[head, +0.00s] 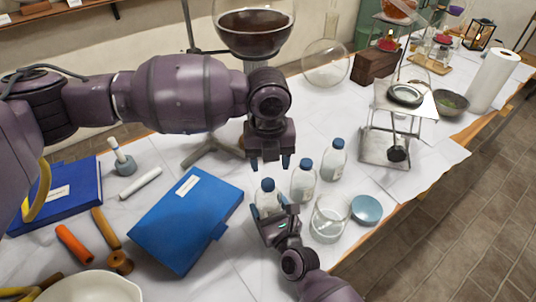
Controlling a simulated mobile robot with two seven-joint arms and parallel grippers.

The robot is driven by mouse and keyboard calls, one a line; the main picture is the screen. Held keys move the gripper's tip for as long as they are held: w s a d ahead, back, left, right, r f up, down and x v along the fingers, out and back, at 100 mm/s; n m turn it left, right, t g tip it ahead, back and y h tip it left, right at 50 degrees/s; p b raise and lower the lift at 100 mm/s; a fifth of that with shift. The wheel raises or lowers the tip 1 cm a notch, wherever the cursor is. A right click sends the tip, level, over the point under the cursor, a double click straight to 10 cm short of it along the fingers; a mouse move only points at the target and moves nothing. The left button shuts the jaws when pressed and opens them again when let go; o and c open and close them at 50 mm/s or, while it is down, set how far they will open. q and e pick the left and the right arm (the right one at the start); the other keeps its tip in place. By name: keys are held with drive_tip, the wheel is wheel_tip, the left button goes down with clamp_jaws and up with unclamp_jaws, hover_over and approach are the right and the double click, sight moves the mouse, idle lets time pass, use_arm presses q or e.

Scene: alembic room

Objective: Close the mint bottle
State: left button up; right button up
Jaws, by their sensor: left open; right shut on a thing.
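Three small clear bottles with blue caps stand in a slanting row on the white-covered table. My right gripper (272,213) is shut on the nearest bottle (268,197), which is upright with its blue cap (267,184) on top. Whether the cap is tight I cannot tell. My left gripper (268,163) points down, open and empty, just above that cap, apart from it. The other two are the middle bottle (303,182) and the far bottle (334,160). No label is readable, so I cannot tell by name which is the mint bottle.
An open glass jar (330,218) and a round blue lid (367,210) stand right of the held bottle. A blue book (186,220) lies to the left. A metal stand (388,146) is at the right, near the table edge. A large flask of dark liquid (254,30) stands behind.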

use_arm(q)
drive_tip(key=n, duration=0.4)
drive_tip(key=shift+r, duration=0.15)
drive_tip(key=n, duration=0.4)
drive_tip(key=shift+r, duration=0.1)
drive_tip(key=n, duration=0.7)
drive_tip(key=shift+r, duration=0.15)
drive_tip(key=n, duration=0.7)
drive_tip(key=shift+r, duration=0.15)
drive_tip(key=n, duration=0.7)
drive_tip(key=shift+a+r, duration=0.1)
drive_tip(key=n, duration=0.6)
drive_tip(key=shift+n, duration=0.3)
drive_tip(key=n, duration=0.6)
drive_tip(key=shift+a+n, duration=0.1)
drive_tip(key=shift+n, duration=0.3)
